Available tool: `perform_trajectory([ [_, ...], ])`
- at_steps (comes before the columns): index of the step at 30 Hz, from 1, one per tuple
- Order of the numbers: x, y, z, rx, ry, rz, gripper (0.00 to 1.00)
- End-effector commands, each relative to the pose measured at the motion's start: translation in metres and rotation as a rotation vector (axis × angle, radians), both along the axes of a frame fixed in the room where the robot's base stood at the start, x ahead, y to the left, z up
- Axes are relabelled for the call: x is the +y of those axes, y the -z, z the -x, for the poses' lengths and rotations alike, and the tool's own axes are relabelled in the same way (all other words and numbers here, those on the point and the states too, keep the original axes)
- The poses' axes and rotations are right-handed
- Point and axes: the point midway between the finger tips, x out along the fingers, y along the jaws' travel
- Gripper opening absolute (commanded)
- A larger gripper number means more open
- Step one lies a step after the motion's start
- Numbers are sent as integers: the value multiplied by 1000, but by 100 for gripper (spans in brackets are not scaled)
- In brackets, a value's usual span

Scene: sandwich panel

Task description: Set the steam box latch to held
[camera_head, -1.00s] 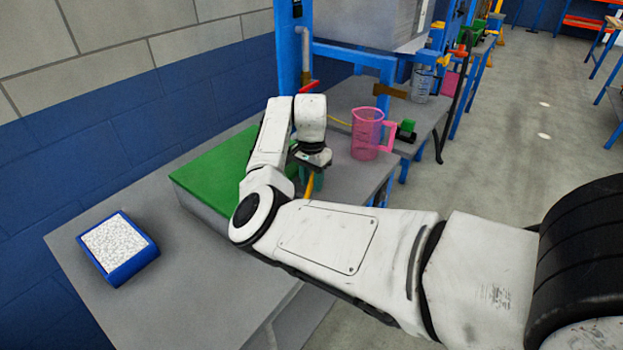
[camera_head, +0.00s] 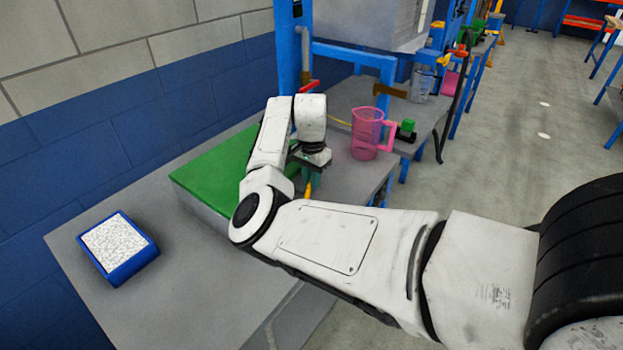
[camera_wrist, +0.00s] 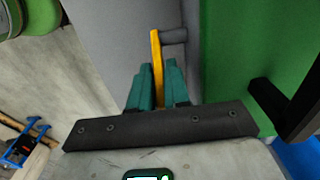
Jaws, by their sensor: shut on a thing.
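The steam box appears to be the low grey box with a green lid (camera_head: 212,172) on the grey bench. The green lid also fills the right of the wrist view (camera_wrist: 232,60). A yellow latch lever (camera_wrist: 156,62) sits on a grey pivot pin (camera_wrist: 174,36) beside the box. My gripper (camera_wrist: 157,72) has teal fingers, shut on the yellow lever from both sides. In the head view my gripper (camera_head: 314,178) is at the box's right side, partly hidden by my arm, with a bit of the yellow lever (camera_head: 308,189) showing below it.
A blue tray of white granules (camera_head: 120,248) stands at the bench's near left. A pink jug (camera_head: 367,135) stands beyond my gripper to the right. A red-handled valve (camera_head: 308,86) is behind it. A black handle (camera_wrist: 270,98) projects near the lid. The bench's right edge borders open floor.

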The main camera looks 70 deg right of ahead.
Motion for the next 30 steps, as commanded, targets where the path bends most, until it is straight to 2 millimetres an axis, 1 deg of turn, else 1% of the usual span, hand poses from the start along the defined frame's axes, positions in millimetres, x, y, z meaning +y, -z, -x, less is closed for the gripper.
perform_trajectory([
  [8,5,-3,-1,23,-3,81,0],
  [21,22,-4,-5,89,-5,367,0],
  [30,29,-5,-8,116,-2,487,0],
])
